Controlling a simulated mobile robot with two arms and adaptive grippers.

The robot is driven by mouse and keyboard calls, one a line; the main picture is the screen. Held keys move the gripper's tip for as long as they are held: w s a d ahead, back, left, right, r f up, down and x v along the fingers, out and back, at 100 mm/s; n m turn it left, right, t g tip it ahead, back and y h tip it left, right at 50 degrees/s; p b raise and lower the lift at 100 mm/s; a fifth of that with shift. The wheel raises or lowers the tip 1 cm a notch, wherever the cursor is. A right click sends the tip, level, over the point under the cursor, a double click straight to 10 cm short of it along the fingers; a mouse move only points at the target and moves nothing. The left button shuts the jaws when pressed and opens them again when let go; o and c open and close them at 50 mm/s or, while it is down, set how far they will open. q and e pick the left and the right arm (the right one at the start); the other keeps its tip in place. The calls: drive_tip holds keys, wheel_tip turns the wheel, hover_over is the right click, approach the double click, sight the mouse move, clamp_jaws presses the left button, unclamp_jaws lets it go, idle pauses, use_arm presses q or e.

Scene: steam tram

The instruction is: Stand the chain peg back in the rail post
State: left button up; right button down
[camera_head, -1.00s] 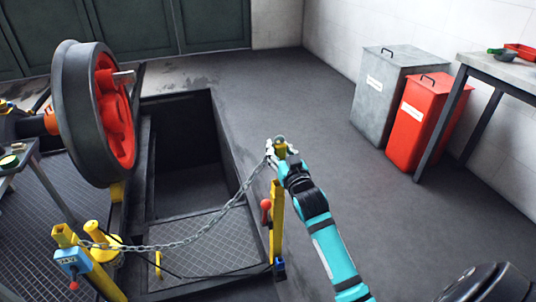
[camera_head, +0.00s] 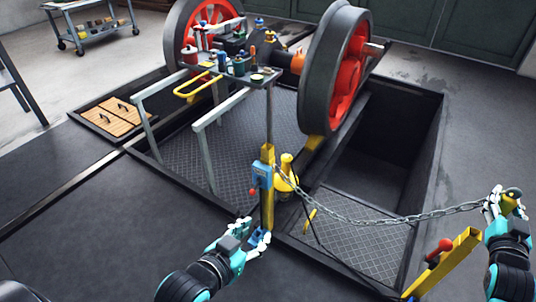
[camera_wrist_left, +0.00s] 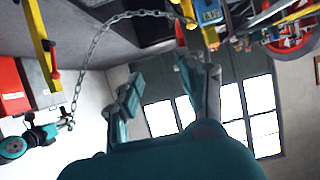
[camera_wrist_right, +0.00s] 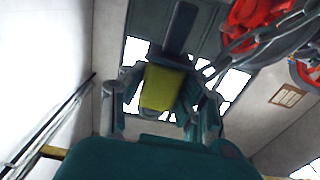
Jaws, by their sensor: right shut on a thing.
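The chain peg (camera_head: 513,208), yellow with a grey knob, is gripped in my right gripper (camera_head: 500,208). Its yellow body (camera_wrist_right: 165,88) shows between the fingers in the right wrist view. The right rail post (camera_head: 447,259), yellow with a red-knobbed lever, stands left of and below the peg; a gap shows between its top and the peg. The chain (camera_head: 385,221) sags from the left post (camera_head: 267,195) to the peg. My left gripper (camera_head: 252,240) is empty beside the foot of the left post; its fingers are apart in the left wrist view (camera_wrist_left: 165,85).
An open pit (camera_head: 385,150) lies behind the chain, with a wheelset (camera_head: 330,75) beside it. A tool-laden table (camera_head: 225,70) and grey rails (camera_head: 222,108) stand at the centre left. A wooden hatch (camera_head: 112,115) lies at left. The front left floor is clear.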

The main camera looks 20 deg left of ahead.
drive_tip(key=shift+s+a+r+p, duration=0.2)
drive_tip(key=shift+s+p, duration=0.2)
drive_tip(key=shift+s, duration=0.2)
drive_tip(key=shift+s+a+r+p, duration=0.15)
drive_tip(key=shift+s+p, duration=0.25)
drive_tip(key=shift+s, duration=0.2)
drive_tip(key=shift+r+p+v, duration=0.2)
drive_tip(key=shift+p+v, duration=0.5)
drive_tip(key=shift+v, duration=0.35)
use_arm(q)
drive_tip(key=s+a+f+g+y, duration=0.1)
drive_tip(key=s+a+f+g, duration=0.1)
drive_tip(key=s+f+g, duration=0.2)
drive_tip(key=s+a+f+g+y, duration=0.1)
drive_tip(key=s+a+f+g, duration=0.1)
drive_tip(key=s, duration=0.6)
drive_tip(key=f+g, duration=0.1)
drive_tip(key=g, duration=0.1)
drive_tip(key=shift+s+a+f+g, duration=0.3)
drive_tip(key=shift+s+f, duration=0.05)
drive_tip(key=shift+s, duration=0.05)
use_arm(e)
drive_tip(key=shift+d, duration=0.1)
